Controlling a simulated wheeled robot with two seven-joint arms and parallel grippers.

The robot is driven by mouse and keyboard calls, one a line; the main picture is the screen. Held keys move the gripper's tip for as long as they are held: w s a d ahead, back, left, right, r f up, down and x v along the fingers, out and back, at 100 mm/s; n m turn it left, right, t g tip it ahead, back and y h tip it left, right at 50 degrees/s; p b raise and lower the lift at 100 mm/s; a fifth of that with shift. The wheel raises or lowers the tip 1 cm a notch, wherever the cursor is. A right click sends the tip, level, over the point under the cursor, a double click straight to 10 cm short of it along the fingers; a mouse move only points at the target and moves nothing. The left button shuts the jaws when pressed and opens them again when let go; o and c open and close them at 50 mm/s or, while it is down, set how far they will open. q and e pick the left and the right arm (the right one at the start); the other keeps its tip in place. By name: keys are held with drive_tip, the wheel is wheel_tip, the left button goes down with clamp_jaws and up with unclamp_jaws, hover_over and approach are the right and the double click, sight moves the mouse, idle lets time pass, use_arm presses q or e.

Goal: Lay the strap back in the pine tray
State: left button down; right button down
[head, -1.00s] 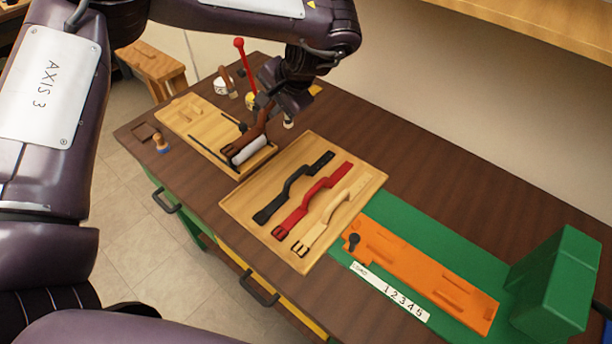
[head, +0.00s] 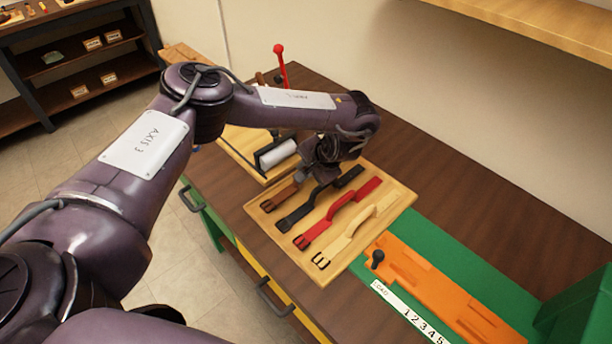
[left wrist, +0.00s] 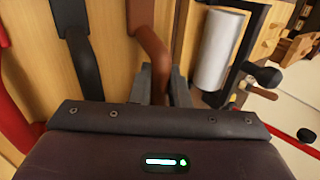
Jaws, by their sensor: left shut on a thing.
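My left gripper (left wrist: 160,85) is shut on the brown strap (left wrist: 150,45), whose arched part runs up between the fingers in the left wrist view. In the head view the brown strap (head: 282,196) shows only at its buckle end, over the left side of the pine tray (head: 372,230); the arm hides the rest. I cannot tell whether it touches the tray floor. Beside it in the tray lie a black strap (head: 298,215), a red strap (head: 335,214) and a cream strap (head: 350,236), roughly parallel. My right gripper is not in view.
A wooden board with a white roller (head: 276,153) stands just behind the tray. A red-knobbed lever (head: 281,65) rises beyond it. An orange fixture (head: 440,285) on a green mat and a numbered strip (head: 410,315) lie at the right. The dark tabletop (head: 450,180) behind the tray is clear.

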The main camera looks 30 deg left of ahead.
use_arm(q)
wheel_tip(320, 180, down, 2)
drive_tip(key=shift+f, duration=0.1)
drive_tip(key=c, duration=1.4)
unclamp_jaws()
